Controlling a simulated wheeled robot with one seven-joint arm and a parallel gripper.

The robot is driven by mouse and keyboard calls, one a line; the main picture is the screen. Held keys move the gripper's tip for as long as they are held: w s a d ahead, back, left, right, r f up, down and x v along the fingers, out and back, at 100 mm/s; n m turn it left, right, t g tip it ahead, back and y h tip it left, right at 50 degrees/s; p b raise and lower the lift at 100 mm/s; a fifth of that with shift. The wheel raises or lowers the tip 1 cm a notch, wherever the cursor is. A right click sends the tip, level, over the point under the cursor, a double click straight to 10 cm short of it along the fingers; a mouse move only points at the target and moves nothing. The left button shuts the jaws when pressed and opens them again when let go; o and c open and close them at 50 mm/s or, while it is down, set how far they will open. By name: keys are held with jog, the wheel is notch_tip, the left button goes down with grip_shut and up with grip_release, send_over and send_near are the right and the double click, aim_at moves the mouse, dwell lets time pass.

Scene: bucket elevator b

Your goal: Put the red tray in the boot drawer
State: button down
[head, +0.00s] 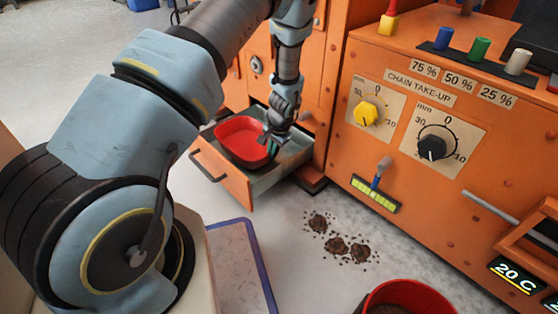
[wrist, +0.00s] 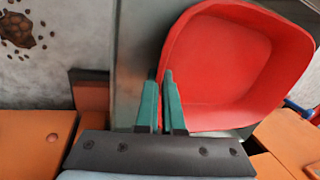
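The red tray (head: 240,138) is a shallow dish with rounded corners, within the opening of the pulled-out boot drawer (head: 222,180), low on the orange machine. It looks slightly tilted, and its near left side is by the drawer's front panel. I cannot tell whether its base touches the drawer floor. My gripper (head: 271,145) is at the tray's right rim, pointing down. In the wrist view, the green fingers of my gripper (wrist: 160,80) are close together across the rim of the red tray (wrist: 230,65), one inside and one outside. The grey drawer interior (wrist: 130,50) shows beside it.
Dark clumps of spilled material (head: 337,242) lie on the floor right of the drawer. A red container (head: 415,291) with dark contents stands at the bottom. A blue-edged mat (head: 240,262) lies in front.

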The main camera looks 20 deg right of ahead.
jog(key=shift+s+x, duration=0.2)
jog(key=shift+x, duration=0.8)
jog(key=shift+w+d+f+b, duration=0.15)
jog(key=shift+d+f+b, duration=0.1)
jog(key=shift+d+b, duration=0.15)
jog(key=d+b, duration=0.1)
jog(key=w+d, duration=0.1)
jog(key=d+b, duration=0.1)
jog(key=shift+w+d+f+b, duration=0.15)
jog(key=shift+w+f+b, duration=0.1)
jog(key=shift+w+b, duration=0.1)
jog(key=shift+s+f, duration=0.1)
jog(key=shift+f, duration=0.1)
jog(key=shift+f, duration=0.15)
jog(key=c, duration=1)
grip_release()
jog(key=shift+c, duration=0.2)
